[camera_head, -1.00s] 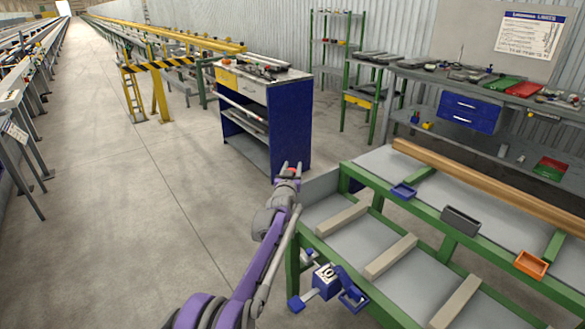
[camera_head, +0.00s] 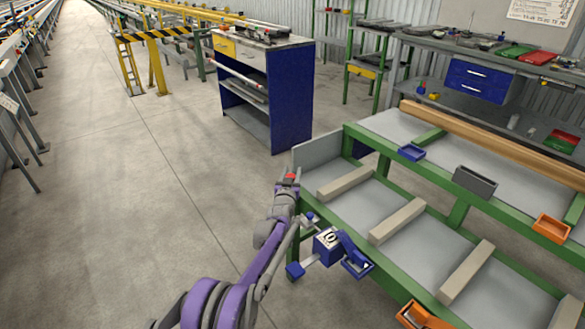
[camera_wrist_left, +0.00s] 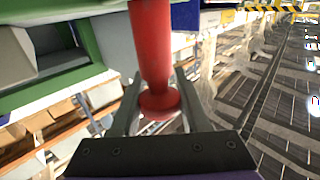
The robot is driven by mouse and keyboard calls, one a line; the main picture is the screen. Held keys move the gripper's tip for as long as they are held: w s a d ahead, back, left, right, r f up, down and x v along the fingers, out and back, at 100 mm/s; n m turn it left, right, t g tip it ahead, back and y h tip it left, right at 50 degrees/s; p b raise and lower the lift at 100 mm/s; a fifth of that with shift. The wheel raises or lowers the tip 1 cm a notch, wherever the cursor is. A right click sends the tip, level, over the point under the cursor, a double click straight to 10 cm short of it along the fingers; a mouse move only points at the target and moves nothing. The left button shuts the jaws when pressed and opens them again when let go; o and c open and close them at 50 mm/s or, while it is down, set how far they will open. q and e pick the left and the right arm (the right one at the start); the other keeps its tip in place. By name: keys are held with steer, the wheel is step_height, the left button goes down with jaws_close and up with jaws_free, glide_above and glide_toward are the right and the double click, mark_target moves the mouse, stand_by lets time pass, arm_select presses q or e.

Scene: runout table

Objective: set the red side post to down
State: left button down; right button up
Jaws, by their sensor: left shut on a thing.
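The red side post (camera_wrist_left: 152,50) runs down between the fingers of my left gripper (camera_wrist_left: 155,105) in the left wrist view, with a wider round red end near the palm. In the head view my left gripper (camera_head: 288,180) is at the left end of the green-framed runout table (camera_head: 345,228), with a bit of the red post (camera_head: 291,176) showing between its fingers. The gripper is shut on the post. Most of the post is hidden by the gripper in the head view. My right gripper is not in view.
A blue box marked 10 (camera_head: 327,243) sits at the table's front edge beside my left arm. Blue (camera_head: 411,152), grey (camera_head: 474,182) and orange (camera_head: 552,228) bins hang along the table. A blue cabinet (camera_head: 290,100) stands behind.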

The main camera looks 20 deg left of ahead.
arm_select(q)
steer(key=shift+f, duration=0.3)
steer(key=shift+c, duration=1.9)
jaws_free()
steer(key=shift+s, duration=0.15)
steer(key=shift+s+r, duration=0.1)
steer(key=shift+s, duration=0.3)
steer(key=s+d+p, duration=0.1)
steer(key=s, duration=0.8)
steer(key=shift+s+d, duration=0.15)
steer(key=shift+s, duration=0.25)
